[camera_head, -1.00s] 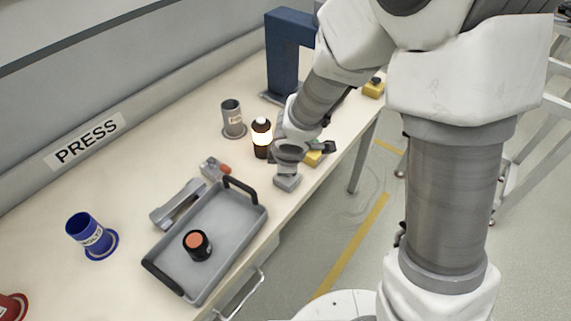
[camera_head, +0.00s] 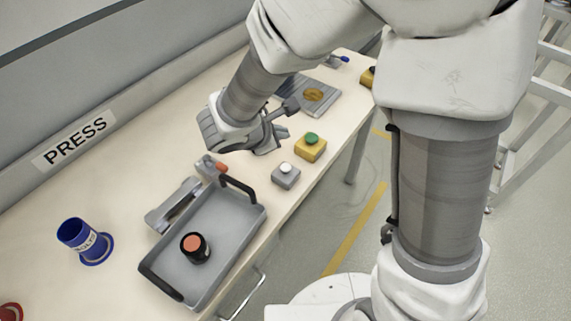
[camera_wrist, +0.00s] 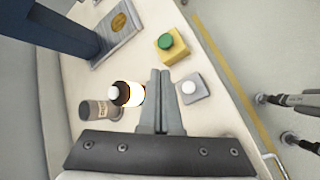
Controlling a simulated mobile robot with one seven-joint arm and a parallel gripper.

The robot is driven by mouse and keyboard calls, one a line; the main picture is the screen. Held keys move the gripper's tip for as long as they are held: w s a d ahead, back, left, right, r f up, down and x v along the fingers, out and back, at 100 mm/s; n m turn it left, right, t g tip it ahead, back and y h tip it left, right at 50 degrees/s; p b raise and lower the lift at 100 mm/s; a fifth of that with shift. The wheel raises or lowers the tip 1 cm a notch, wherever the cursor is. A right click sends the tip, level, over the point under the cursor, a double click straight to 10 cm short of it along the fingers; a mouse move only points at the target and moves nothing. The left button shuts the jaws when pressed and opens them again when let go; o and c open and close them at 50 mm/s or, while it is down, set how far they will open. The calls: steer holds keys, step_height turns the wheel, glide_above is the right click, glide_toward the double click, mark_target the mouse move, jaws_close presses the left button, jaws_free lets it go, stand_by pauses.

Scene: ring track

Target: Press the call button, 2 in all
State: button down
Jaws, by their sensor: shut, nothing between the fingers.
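A grey box with a white push button (camera_head: 286,172) sits near the table's front edge; it also shows in the wrist view (camera_wrist: 188,88), just right of the fingers. A yellow box with a green button (camera_head: 312,140) stands beyond it, also in the wrist view (camera_wrist: 166,42). No label shows which is the call button. My gripper (camera_wrist: 160,72) is shut and empty, its fingertips pointing between the two boxes; in the head view (camera_head: 272,148) it is left of them, apparently above the table. A dark lamp with a glowing band and white top (camera_wrist: 127,94) is left of the fingers.
A grey tray (camera_head: 248,222) holds a black item with an orange top (camera_head: 195,246). A blue cup (camera_head: 80,237) stands left. A grey cup (camera_wrist: 98,109) is beside the lamp. A dark blue frame (camera_wrist: 60,28) rises behind. A PRESS sign (camera_head: 75,140) is at the wall.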

steer(key=b, duration=0.6)
glide_above(283, 171)
step_height(283, 171, down, 8)
steer(key=shift+w+a+r, duration=0.1)
steer(key=shift+r, duration=0.1)
steer(key=shift+f+b, duration=0.65)
steer(key=shift+b, duration=0.1)
steer(key=shift+f, duration=0.1)
stand_by(1.1)
steer(key=shift+f+b, duration=0.3)
steer(key=shift+b, duration=0.3)
steer(key=shift+f+b, duration=0.65)
steer(key=shift+b, duration=0.05)
stand_by(0.5)
steer(key=shift+r, duration=0.1)
steer(key=shift+r+p, duration=0.75)
steer(key=shift+r, duration=0.2)
steer(key=shift+r, duration=0.1)
